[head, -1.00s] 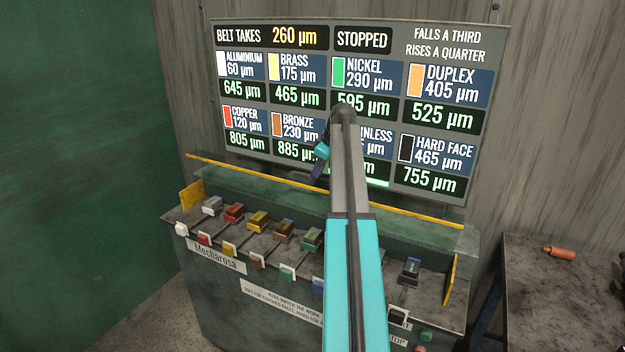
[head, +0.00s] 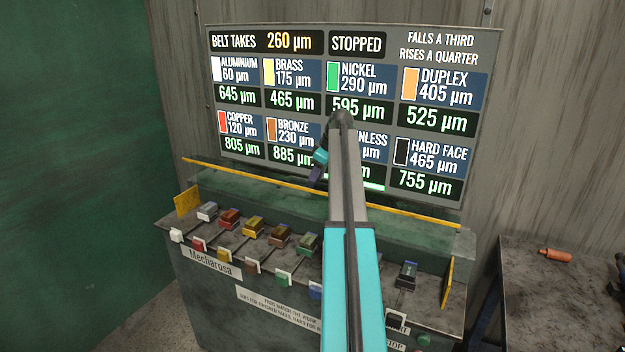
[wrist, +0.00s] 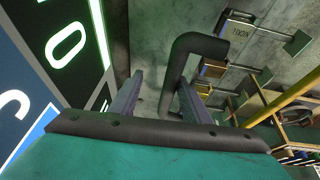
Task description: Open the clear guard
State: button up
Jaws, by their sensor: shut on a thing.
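The clear guard shows in the head view by its long yellow edge bar (head: 270,184), which runs across the back of the machine in front of the board's lower part. The see-through panel is hard to make out, so I cannot tell its exact angle. My gripper (head: 317,172) is at the middle of this bar, partly hidden by my arm. In the wrist view my gripper (wrist: 160,85) has its two fingers on either side of a dark bent handle (wrist: 203,43) and is shut on it. The yellow bar (wrist: 292,97) passes to the right there.
Several coloured blocks (head: 254,224) sit in a row on the machine's top, with coloured tabs in front. Yellow end plates (head: 187,202) stand at both sides. A lit board (head: 345,110) is close behind my gripper. A side table (head: 550,295) at right holds an orange cylinder (head: 555,255).

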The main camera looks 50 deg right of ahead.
jog(key=shift+w+d+f, duration=0.15)
jog(key=shift+d+f, duration=0.1)
jog(key=shift+d, duration=0.25)
jog(key=shift+a+r, duration=0.2)
jog(key=shift+s+r, duration=0.2)
jog(key=shift+r, duration=0.05)
jog(key=a+b+v, duration=0.1)
jog(key=b+v, duration=0.2)
jog(key=v, duration=1)
jog(key=shift+d, duration=0.3)
jog(key=shift+r, duration=0.1)
